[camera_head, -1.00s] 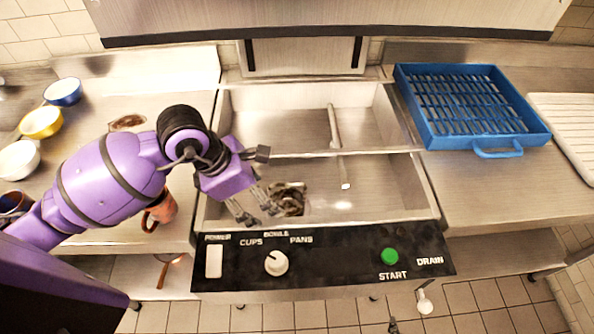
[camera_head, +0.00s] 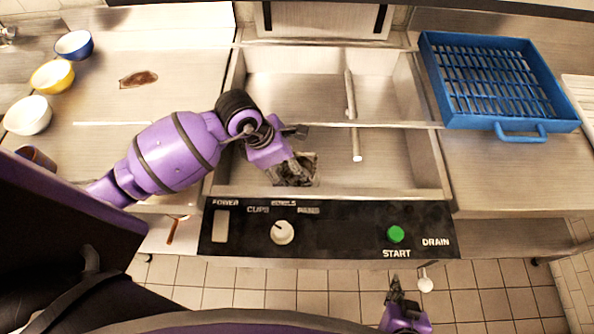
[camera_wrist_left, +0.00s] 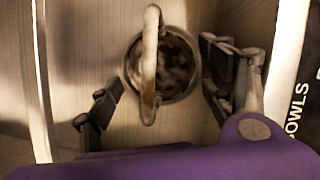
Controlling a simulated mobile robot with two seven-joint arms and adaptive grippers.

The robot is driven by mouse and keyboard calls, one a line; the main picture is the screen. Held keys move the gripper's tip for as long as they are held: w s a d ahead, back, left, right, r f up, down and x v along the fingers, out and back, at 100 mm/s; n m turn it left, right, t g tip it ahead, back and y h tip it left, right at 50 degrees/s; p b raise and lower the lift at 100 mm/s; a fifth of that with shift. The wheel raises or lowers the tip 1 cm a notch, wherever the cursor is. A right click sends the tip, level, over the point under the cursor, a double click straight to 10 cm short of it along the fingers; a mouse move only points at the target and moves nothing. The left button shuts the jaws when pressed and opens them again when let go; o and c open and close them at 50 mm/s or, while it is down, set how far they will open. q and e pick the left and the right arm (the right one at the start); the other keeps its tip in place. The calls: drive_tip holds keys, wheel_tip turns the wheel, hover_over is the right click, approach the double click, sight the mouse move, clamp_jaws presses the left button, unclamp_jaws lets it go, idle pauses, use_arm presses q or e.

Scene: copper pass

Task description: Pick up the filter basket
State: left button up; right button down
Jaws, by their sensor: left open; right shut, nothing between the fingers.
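The filter basket (camera_wrist_left: 178,80) shows in the left wrist view as a round metal cup with dark bits inside and a pale arched handle (camera_wrist_left: 149,65) over it. It sits on the sink floor. In the head view the basket (camera_head: 297,172) is partly hidden by my left gripper (camera_head: 285,170), which is right over it. The left wrist view shows this gripper (camera_wrist_left: 165,105) open, one finger on each side of the basket and handle. Whether the fingers touch it I cannot tell. My right gripper (camera_head: 399,292) is shut and empty, low in front of the machine.
The metal sink (camera_head: 390,160) has raised walls and a metal arm (camera_head: 354,115) inside. A control panel (camera_head: 345,230) runs along its front. A blue rack (camera_head: 500,122) stands on the right counter. White (camera_head: 27,115), yellow (camera_head: 53,76) and blue (camera_head: 74,45) bowls stand far left.

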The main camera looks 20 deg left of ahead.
use_arm(q)
drive_tip(key=shift+x, duration=1.2)
drive_tip(key=shift+w, duration=0.1)
drive_tip(key=c, duration=1)
